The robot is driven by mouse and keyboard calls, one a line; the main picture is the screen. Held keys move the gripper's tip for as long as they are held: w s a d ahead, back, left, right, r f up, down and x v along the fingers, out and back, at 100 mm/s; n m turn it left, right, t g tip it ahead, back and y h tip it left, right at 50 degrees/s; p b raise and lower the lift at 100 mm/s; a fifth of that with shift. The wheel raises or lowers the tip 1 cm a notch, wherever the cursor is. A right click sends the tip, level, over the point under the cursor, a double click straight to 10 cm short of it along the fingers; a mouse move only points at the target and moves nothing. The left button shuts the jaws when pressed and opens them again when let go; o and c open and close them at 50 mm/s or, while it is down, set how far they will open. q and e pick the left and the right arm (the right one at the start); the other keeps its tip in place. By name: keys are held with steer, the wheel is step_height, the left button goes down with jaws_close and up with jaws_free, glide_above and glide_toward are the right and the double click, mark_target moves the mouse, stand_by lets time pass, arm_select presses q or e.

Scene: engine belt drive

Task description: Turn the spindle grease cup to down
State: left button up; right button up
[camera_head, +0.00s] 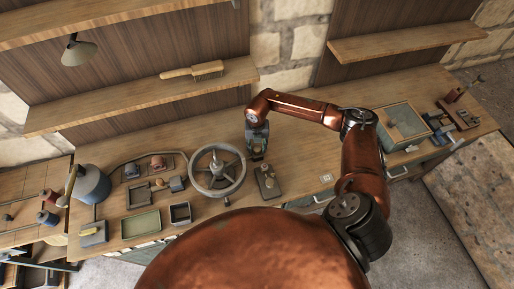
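My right arm reaches in from the right, and its gripper (257,153) points down over the bench, just right of the spoked handwheel. The fingers are small and dark, and whether they are open or shut cannot be told. A small dark plate with a fitting (268,182) sits just in front of the gripper, apart from it in the picture. I cannot tell for sure which part is the spindle grease cup or which way it is turned. My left gripper is not in view.
The grey handwheel (217,171) stands left of my gripper. A green-lined box (401,126) stands at the right. A shelf (140,100) with a brush (207,68) overhangs the back.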

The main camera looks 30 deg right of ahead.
mark_target(257, 148)
steer(key=shift+o, duration=0.9)
steer(key=shift+d+r, duration=0.1)
steer(key=shift+r, duration=0.05)
step_height(257, 148, up, 12)
steer(key=shift+f, duration=0.2)
